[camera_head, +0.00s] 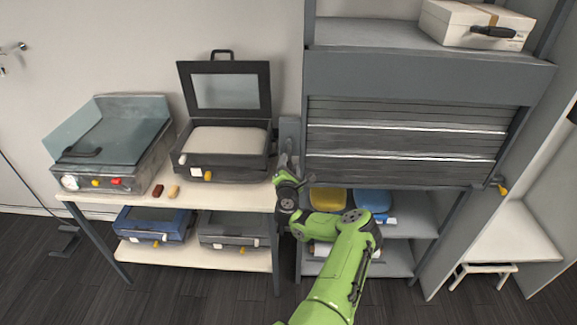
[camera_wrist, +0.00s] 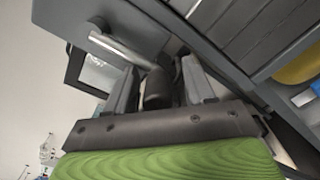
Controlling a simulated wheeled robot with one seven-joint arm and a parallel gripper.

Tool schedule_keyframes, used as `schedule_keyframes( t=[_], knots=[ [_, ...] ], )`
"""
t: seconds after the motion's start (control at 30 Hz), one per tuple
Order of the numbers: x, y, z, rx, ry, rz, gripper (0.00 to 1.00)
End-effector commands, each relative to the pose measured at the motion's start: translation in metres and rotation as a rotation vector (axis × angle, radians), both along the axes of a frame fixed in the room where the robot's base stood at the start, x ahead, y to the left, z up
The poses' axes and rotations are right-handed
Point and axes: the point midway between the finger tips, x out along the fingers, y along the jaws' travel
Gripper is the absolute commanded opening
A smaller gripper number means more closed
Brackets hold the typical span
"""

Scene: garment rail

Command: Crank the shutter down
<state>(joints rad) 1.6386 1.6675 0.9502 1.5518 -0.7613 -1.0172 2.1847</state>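The grey slatted shutter (camera_head: 405,135) hangs in the rack on the right in the head view, partly lowered, with shelf space open below it. Its slats also show in the wrist view (camera_wrist: 240,30). The grey crank mount (camera_head: 290,132) is at the rack's left post. A dark crank handle (camera_wrist: 157,88) stands between the two fingers of my gripper (camera_wrist: 160,82) in the wrist view. The fingers are apart, and narrow gaps seem to show beside the handle. In the head view, my gripper (camera_head: 283,170) is at the crank, hiding much of it.
A table (camera_head: 225,198) to the left bears an open black case (camera_head: 228,150) and a glass-lidded appliance (camera_head: 115,140). Yellow (camera_head: 327,199) and blue (camera_head: 372,201) items lie on the shelf below the shutter. A white case (camera_head: 470,25) is on top.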

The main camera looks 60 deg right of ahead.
Motion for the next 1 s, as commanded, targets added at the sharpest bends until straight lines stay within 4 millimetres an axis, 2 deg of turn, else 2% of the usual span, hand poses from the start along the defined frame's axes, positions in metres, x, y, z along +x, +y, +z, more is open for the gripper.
schedule_keyframes(
  t=[0.33,0.63,1.0],
  knots=[
    [0.0,0.005,0.001,-0.004,-0.001,0.005,0.53],
    [-0.021,0.047,-0.004,-0.001,0.003,0.007,0.53],
    [-0.035,0.073,-0.009,0.002,-0.003,0.001,0.53]
  ],
)
